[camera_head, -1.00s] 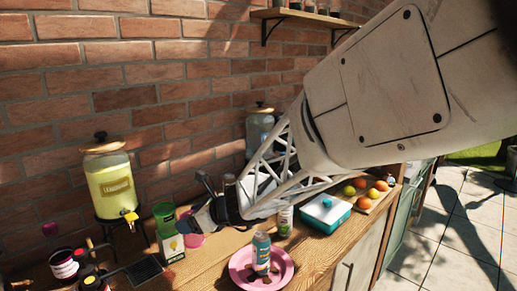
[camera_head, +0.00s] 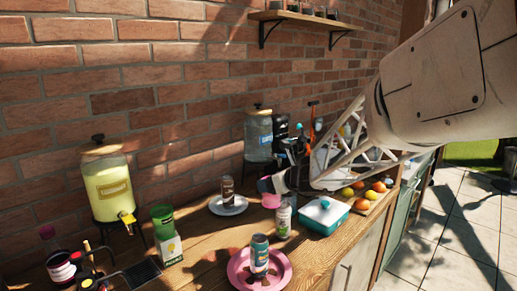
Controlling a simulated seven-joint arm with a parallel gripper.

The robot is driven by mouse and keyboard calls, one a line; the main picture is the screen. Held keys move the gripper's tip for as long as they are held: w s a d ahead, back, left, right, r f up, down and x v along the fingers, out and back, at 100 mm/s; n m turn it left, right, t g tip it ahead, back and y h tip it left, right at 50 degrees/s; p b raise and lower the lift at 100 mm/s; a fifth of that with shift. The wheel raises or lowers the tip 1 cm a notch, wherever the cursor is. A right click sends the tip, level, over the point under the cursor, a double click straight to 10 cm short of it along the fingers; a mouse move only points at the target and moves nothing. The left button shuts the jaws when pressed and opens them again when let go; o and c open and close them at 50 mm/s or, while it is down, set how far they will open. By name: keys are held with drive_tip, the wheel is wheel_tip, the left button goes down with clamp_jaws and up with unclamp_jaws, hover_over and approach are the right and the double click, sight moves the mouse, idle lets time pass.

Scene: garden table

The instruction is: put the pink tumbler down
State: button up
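The pink tumbler (camera_head: 268,197) shows in the head view near the middle of the wooden counter, left of the white spray can (camera_head: 282,220).
A white plate (camera_head: 238,207) with a brown-topped jar (camera_head: 228,188) stands to the left. A pink plate (camera_head: 240,273) bears a can (camera_head: 260,252) in front. A glass dispenser (camera_head: 258,135) stands behind.

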drive_tip(key=w+d+r+m+t+h, duration=0.1)
drive_tip(key=w+d+r+m+h, duration=0.15)
drive_tip(key=d, duration=0.95)
drive_tip(key=w+d+r+m+t+h, duration=0.1)
drive_tip(key=d+r+m+h, duration=0.25)
drive_tip(key=d, duration=0.85)
drive_tip(key=w+d+r+m+t+h, duration=0.1)
drive_tip(key=w+d+r+m+h, duration=0.2)
drive_tip(key=d, duration=0.9)
drive_tip(key=s+d+r+m+g+h, duration=0.1)
drive_tip(key=s+d+r, duration=0.3)
drive_tip(key=d, duration=0.7)
drive_tip(key=s+d+r+m+h, duration=0.4)
drive_tip(key=d+r, duration=0.1)
drive_tip(key=d, duration=0.7)
drive_tip(key=s+d+r+m+g+h, duration=0.1)
drive_tip(key=s+d+r, duration=0.4)
drive_tip(key=d, duration=0.6)
drive_tip(key=shift+d+r+m+g+h, duration=0.2)
drive_tip(key=shift+r+m+g+h, duration=0.1)
drive_tip(key=shift+m+h, duration=0.6)
